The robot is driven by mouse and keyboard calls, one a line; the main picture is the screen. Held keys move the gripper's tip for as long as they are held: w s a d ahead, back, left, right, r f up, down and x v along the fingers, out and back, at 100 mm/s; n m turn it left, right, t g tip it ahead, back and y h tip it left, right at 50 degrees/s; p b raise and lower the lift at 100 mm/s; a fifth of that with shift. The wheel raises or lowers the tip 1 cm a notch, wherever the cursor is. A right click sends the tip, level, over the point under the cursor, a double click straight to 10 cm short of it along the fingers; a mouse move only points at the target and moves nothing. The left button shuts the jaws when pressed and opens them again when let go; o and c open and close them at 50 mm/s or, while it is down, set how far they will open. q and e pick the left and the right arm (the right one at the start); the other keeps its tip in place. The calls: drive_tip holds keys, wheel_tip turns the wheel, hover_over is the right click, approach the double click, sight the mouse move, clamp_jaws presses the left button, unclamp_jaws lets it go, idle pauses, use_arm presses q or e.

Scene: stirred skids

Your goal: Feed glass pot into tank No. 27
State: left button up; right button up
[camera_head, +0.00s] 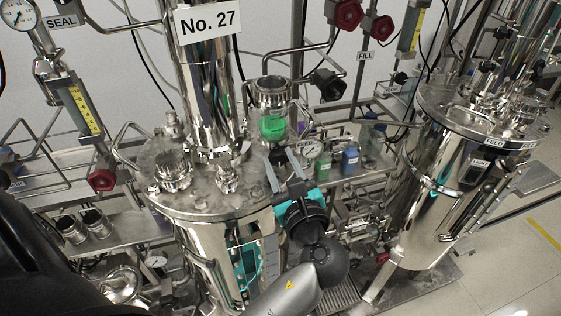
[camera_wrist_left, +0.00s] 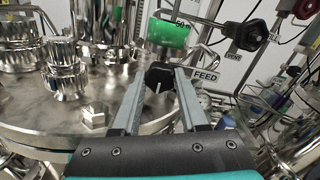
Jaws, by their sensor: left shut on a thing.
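The glass pot (camera_head: 272,127) holds green liquid and stands upright under a bright metal top at the rear right of the tank No. 27 (camera_head: 215,205). Its green part also shows in the left wrist view (camera_wrist_left: 168,33), just beyond my fingers. My left gripper (camera_head: 282,156) reaches up at the lid's right edge, below the pot. In the left wrist view its fingers (camera_wrist_left: 160,78) are shut on a black faceted knob (camera_wrist_left: 160,74), beside a FEED label (camera_wrist_left: 205,76). How the pot's bottom meets the port is hidden. My right gripper is out of view.
A No. 27 sign (camera_head: 208,22) hangs on the tall column. Metal fittings crowd the lid. A shelf with coloured bottles (camera_head: 350,160) stands to the right, then a second tank (camera_head: 450,170). Red-knobbed pipes (camera_head: 347,14) run behind. Floor at far right is clear.

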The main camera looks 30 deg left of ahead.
use_arm(q)
clamp_jaws()
drive_tip(key=shift+n, duration=1.5)
drive_tip(key=o, duration=0.9)
unclamp_jaws()
drive_tip(key=shift+c, duration=0.2)
